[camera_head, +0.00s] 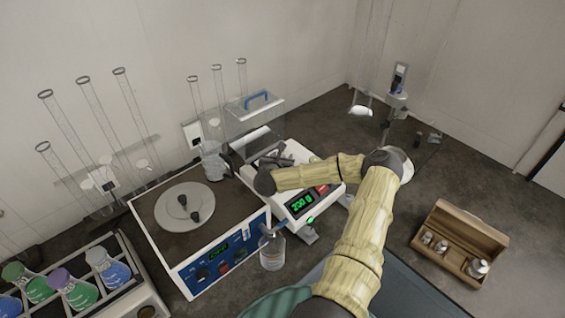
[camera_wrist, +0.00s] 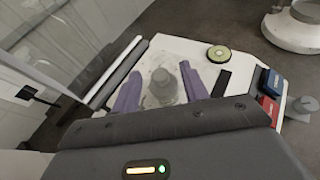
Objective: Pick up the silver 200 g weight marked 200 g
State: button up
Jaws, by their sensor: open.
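The silver weight (camera_wrist: 162,86) stands upright on the balance pan in the wrist view. Its marking is too small to read there. My gripper (camera_wrist: 161,72) is open, with one purple finger on each side of the weight. I cannot tell whether either finger touches it. In the head view my gripper (camera_head: 277,157) is over the balance (camera_head: 327,190), partly behind my forearm, and the weight is hidden. The balance display (camera_head: 302,202) reads 200 g in green.
An open wooden box (camera_head: 432,250) with several silver weights stands at right. A flask rack (camera_head: 122,262) is at lower left. Tall glass tubes stand behind.

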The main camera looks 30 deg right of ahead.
aim_at(282, 156)
jog(key=shift+p+x, duration=0.4)
jog(key=shift+x, duration=1.5)
